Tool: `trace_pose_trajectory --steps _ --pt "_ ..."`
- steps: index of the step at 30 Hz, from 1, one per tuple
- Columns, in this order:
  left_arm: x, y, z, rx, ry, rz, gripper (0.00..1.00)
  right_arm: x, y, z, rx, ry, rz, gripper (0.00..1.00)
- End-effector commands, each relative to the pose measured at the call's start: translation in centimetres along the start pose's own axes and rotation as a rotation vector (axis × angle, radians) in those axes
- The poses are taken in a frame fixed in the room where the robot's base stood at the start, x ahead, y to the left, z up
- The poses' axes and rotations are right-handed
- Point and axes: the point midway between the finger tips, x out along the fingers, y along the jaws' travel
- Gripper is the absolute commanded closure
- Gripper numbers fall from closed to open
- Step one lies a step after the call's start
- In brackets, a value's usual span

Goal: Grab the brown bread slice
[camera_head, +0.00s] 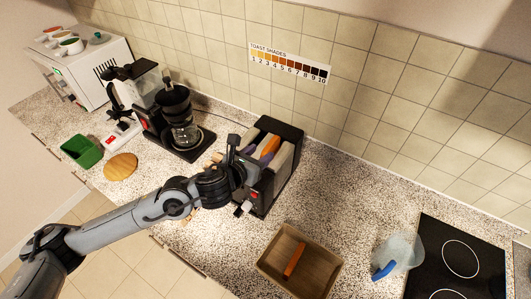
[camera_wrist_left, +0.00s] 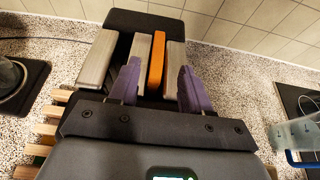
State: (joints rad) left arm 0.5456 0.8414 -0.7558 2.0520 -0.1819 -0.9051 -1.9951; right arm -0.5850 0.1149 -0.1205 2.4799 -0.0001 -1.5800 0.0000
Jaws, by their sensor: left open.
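An orange-brown slab, which looks like the brown bread slice (camera_head: 271,145), stands upright in the top of the dark toaster (camera_head: 286,177). In the left wrist view the slice (camera_wrist_left: 157,60) shows edge-on between pale slabs of the toaster top (camera_wrist_left: 96,62). My left gripper (camera_head: 259,154) is over the toaster. Its two purple fingers (camera_wrist_left: 160,80) are open, one on each side of the slice, with visible gaps and pale slabs between. I cannot tell how deep the fingertips reach. The slice's lower part is hidden. My right gripper is not in view.
A wooden box (camera_head: 268,263) with an orange piece (camera_head: 294,261) inside stands in front of the toaster. A clear jug (camera_head: 401,250) with a blue handle and a black cooktop (camera_head: 455,255) are to the right. A coffee maker (camera_head: 178,125) stands left. A toast-shade chart (camera_head: 289,66) hangs behind.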

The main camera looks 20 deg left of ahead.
Motion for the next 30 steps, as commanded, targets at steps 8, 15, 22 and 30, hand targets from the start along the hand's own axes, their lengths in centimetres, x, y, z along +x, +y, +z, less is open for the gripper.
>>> trace_pose_trajectory --steps 8,15,22,30 --pt "2.8 0.0 0.0 -0.004 0.000 -0.001 0.52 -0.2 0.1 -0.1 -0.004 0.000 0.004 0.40" --pt "4.3 0.1 0.2 -0.007 0.001 0.000 0.52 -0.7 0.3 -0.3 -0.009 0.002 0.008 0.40" --pt "7.1 0.3 0.2 -0.008 0.001 0.000 0.52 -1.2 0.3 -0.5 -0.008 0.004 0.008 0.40" --pt "8.1 0.3 0.1 -0.006 0.000 0.000 0.52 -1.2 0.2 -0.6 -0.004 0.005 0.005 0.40"
